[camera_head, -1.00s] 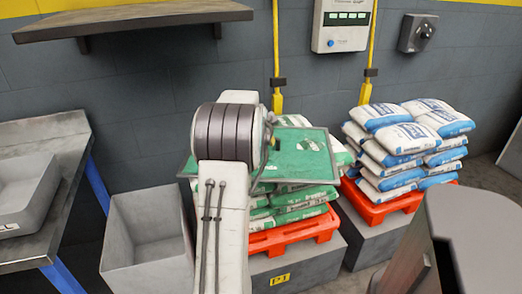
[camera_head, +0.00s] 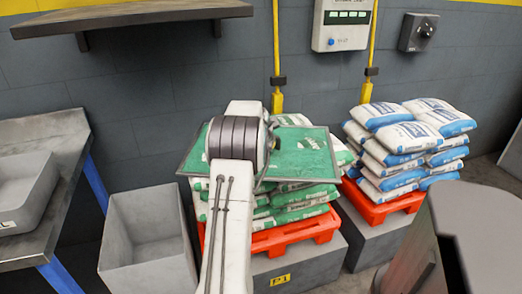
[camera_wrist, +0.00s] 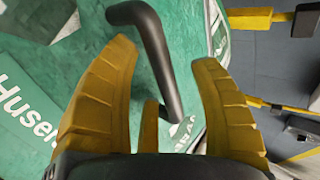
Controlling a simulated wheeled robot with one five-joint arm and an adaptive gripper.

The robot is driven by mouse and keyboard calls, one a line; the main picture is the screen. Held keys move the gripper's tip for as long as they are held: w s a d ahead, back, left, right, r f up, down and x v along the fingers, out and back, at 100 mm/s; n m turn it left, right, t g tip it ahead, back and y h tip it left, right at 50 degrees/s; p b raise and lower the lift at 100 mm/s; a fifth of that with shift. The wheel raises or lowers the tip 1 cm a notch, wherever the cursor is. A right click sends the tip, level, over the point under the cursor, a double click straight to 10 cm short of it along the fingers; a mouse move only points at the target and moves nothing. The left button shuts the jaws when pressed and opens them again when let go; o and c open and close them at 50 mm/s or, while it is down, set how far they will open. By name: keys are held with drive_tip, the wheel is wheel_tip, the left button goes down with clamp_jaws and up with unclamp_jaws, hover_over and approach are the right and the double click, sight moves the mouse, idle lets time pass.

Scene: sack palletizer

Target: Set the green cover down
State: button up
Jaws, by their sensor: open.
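The green cover (camera_head: 300,153), a flat sheet with a dark rim, lies over the top of the stack of green-and-white sacks (camera_head: 300,208) in the head view. My wrist hides part of it, and I cannot tell whether it touches the sacks everywhere. In the wrist view my gripper (camera_wrist: 165,80) is open, with its yellow fingers apart on either side of a dark bent handle (camera_wrist: 152,45). Green printed surface (camera_wrist: 50,110) fills the view below.
The green sacks stand on an orange pallet (camera_head: 290,236) on a grey plinth marked P1 (camera_head: 300,265). To the right, blue-and-white sacks (camera_head: 395,160) stand on another orange pallet (camera_head: 385,205). A grey bin (camera_head: 150,265), a table (camera_head: 70,140) and a wall shelf (camera_head: 130,15) are at the left.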

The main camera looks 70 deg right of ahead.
drive_tip(key=shift+d+f, duration=0.1)
clamp_jaws()
idle(0.7)
